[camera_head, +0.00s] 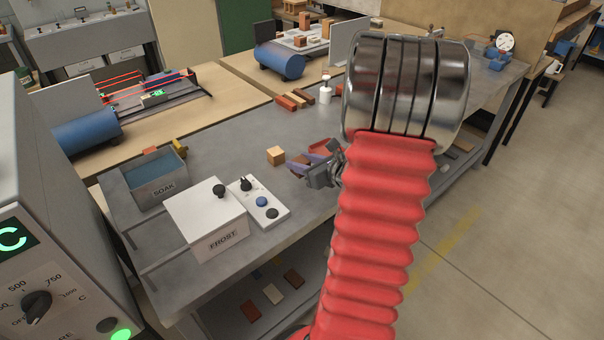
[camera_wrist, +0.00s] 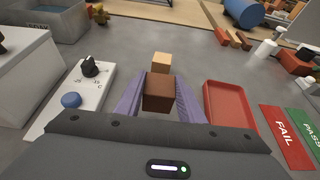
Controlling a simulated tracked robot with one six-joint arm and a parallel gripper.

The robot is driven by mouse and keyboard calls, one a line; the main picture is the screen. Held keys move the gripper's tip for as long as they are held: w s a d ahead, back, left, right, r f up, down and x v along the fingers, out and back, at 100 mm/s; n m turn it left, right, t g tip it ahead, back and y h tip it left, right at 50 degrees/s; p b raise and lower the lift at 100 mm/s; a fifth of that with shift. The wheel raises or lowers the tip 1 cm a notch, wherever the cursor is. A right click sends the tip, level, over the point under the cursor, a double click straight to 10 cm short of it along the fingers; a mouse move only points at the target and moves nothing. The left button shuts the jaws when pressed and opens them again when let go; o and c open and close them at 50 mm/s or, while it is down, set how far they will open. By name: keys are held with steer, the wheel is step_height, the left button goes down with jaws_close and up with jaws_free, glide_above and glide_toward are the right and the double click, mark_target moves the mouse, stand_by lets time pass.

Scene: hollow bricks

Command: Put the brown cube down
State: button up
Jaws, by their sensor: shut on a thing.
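My gripper (camera_wrist: 159,88) is shut on the brown cube (camera_wrist: 158,94), which sits between its two purple fingers in the wrist view. In the head view my gripper (camera_head: 306,164) is over the grey bench, partly hidden behind my red arm sleeve. A tan cube (camera_wrist: 161,60) stands on the bench just beyond the brown cube; it also shows in the head view (camera_head: 276,156), left of my gripper. I cannot tell whether the brown cube touches the bench.
A red tray (camera_wrist: 231,104) lies right of my gripper, with FAIL (camera_wrist: 286,136) and PASS (camera_wrist: 308,134) cards beyond it. A control panel (camera_wrist: 72,98) and the FROST box (camera_head: 207,217) stand left. The SOAK bath (camera_head: 158,187) is farther left. Several bricks (camera_head: 292,102) lie at the back.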

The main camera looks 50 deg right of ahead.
steer(key=shift+f, duration=0.25)
steer(key=shift+f, duration=2)
steer(key=o, duration=1.1)
steer(key=shift+f, duration=0.1)
steer(key=shift+o, duration=0.2)
steer(key=shift+s+r, duration=0.2)
steer(key=shift+s, duration=0.05)
steer(key=v, duration=1.1)
steer(key=shift+s+a+r, duration=0.1)
steer(key=shift+s, duration=0.2)
